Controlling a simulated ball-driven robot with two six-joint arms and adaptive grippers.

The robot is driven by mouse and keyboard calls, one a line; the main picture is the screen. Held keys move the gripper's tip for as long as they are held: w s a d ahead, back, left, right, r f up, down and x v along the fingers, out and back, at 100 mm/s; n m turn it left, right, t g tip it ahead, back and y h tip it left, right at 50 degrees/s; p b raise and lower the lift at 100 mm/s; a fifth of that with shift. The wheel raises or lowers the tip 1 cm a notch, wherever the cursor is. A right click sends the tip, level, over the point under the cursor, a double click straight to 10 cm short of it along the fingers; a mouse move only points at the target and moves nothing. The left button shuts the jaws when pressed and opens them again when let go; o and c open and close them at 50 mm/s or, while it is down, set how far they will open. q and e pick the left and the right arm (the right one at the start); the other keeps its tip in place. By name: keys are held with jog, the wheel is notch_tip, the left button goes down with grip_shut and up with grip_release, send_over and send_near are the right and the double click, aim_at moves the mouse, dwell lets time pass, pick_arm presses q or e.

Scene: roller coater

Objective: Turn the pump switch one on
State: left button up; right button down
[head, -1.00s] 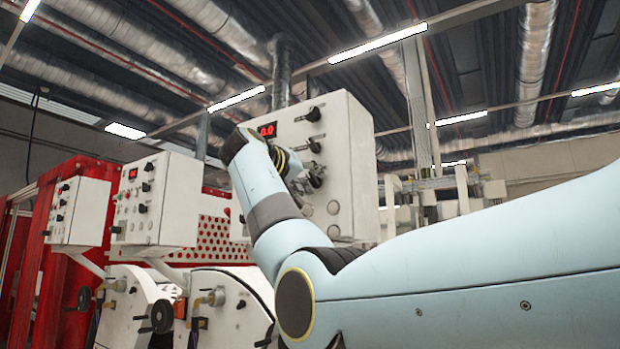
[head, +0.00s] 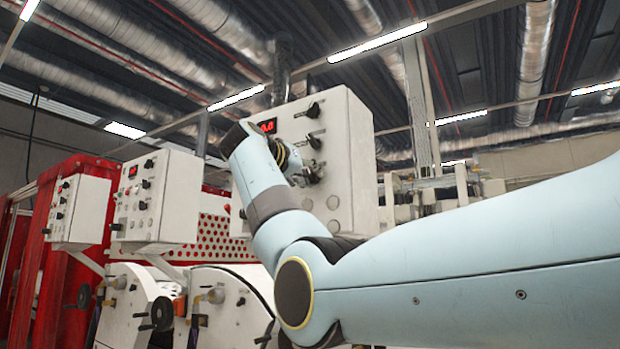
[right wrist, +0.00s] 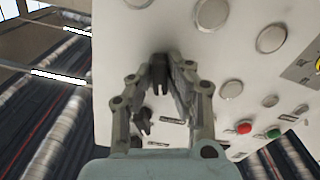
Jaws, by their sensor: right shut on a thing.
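A white control box (head: 345,125) with a red digit display (head: 268,127) carries black rotary switches on its front. The upper black switch (head: 312,110) shows clear of my arm in the head view. My right gripper (head: 308,173) is at the box face, lower down and partly hidden by my wrist. In the right wrist view my right gripper (right wrist: 168,72) is shut on a black switch knob (right wrist: 159,76), one finger on each side. Another black switch (right wrist: 143,120) shows nearer the camera. I cannot read the labels. My left gripper is not in view.
Round grey buttons (right wrist: 212,12), a red button (right wrist: 244,127) and a green button (right wrist: 273,133) are on the panel near the gripper.

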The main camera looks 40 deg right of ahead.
jog(key=m+b, duration=0.1)
jog(key=m, duration=0.3)
jog(key=shift+m+b, duration=0.3)
jog(key=m+b, duration=0.1)
jog(key=m, duration=0.4)
jog(key=shift+m, duration=0.3)
jog(key=c, duration=1.3)
grip_release()
jog(key=v, duration=1.2)
jog(key=shift+s+f, duration=0.1)
